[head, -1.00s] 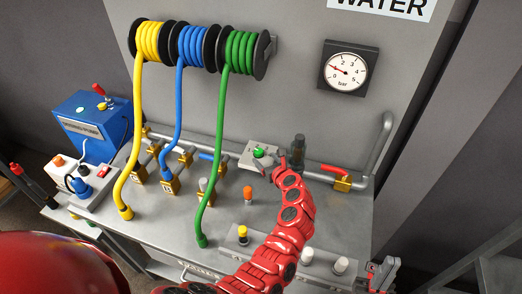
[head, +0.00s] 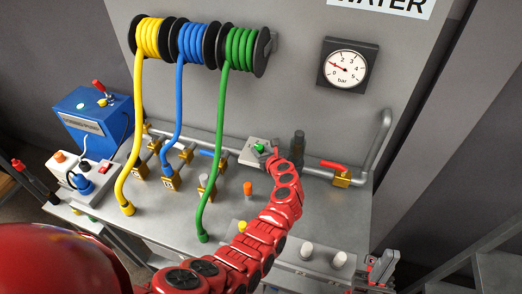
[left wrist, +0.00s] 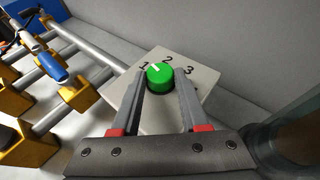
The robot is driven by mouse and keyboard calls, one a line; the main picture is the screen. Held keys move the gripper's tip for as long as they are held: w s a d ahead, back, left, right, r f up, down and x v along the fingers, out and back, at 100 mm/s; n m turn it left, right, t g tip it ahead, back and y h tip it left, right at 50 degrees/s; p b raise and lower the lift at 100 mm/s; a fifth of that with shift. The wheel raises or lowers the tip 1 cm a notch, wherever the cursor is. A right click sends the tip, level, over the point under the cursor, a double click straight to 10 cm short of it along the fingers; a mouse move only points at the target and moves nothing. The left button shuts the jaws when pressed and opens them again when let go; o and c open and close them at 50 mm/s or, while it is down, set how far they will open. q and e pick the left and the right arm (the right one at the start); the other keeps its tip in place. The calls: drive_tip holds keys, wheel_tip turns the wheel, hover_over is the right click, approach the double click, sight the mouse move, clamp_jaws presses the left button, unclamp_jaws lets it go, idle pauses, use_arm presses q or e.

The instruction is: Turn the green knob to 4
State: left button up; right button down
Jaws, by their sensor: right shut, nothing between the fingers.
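The green knob (left wrist: 160,77) sits on a pale plate (left wrist: 208,76) marked 1, 2 and 3; a fourth mark is mostly hidden by a finger. The knob's white line points up-left, between 1 and 2. In the head view the knob (head: 260,148) is on the bench by the wall pipe. My left gripper (left wrist: 161,82) has one finger on each side of the knob, with thin gaps, so it looks open around it. In the head view its fingers (head: 268,155) are small beside the knob. My right gripper (head: 381,268) is shut and empty at the bench's front right.
A dark upright cylinder (head: 298,147) stands close right of the knob plate. A red-handled valve (head: 342,177) is further right. The green hose (head: 215,145) hangs to the left, beside blue and yellow hoses. A pressure gauge (head: 347,65) is on the wall.

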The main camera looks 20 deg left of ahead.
use_arm(q)
clamp_jaws()
drive_tip(key=shift+a, duration=0.1)
